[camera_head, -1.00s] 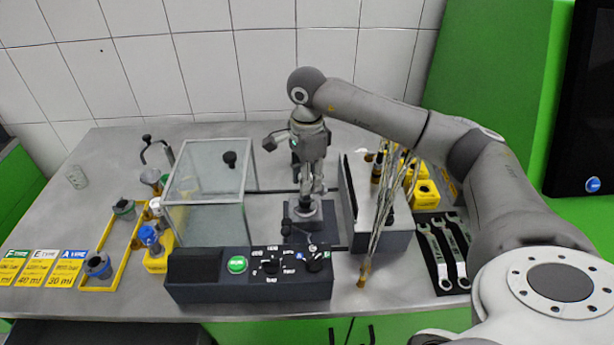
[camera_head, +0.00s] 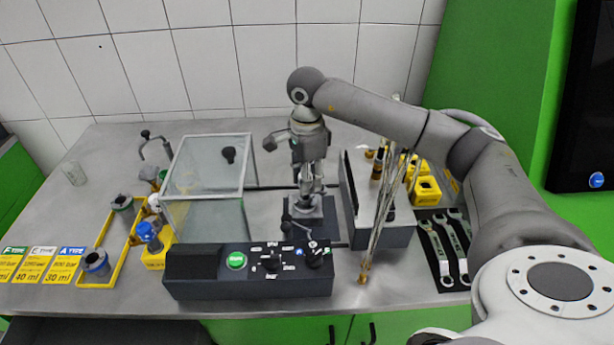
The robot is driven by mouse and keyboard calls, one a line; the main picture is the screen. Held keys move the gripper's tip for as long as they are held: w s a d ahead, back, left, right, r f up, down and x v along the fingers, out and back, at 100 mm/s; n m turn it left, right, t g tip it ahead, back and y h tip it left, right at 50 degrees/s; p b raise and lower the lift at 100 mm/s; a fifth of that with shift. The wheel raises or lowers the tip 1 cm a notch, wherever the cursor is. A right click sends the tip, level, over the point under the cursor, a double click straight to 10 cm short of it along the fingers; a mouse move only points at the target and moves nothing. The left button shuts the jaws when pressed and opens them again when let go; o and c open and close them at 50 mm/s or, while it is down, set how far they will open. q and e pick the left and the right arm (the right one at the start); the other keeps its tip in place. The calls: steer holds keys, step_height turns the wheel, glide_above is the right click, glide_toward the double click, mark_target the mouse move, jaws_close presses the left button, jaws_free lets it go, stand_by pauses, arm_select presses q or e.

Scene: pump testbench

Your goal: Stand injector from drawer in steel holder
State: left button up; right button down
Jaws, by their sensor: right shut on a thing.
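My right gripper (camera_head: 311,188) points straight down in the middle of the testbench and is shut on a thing. That thing, taken as the injector, is mostly hidden by the fingers and too small to make out clearly. Directly below it is a dark square block with a metallic top (camera_head: 318,212), which looks like the steel holder. The fingertips are at or just above its top; I cannot tell whether the injector touches it. A dark open drawer (camera_head: 110,332) seems to show below the table's front left edge. My left gripper is not in view.
A glass hood (camera_head: 205,180) stands left of the gripper, and a control panel (camera_head: 250,272) in front. Yellow racks with injector-like parts (camera_head: 96,264) are at left. A bundle of thin rods (camera_head: 382,215) and wrenches (camera_head: 444,250) are at right.

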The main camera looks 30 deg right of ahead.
steer(key=shift+f, duration=0.35)
stand_by(0.3)
steer(key=c, duration=1.1)
jaws_free()
steer(key=shift+r+p, duration=1.9)
steer(key=shift+r, duration=1.7)
steer(key=shift+f, duration=0.1)
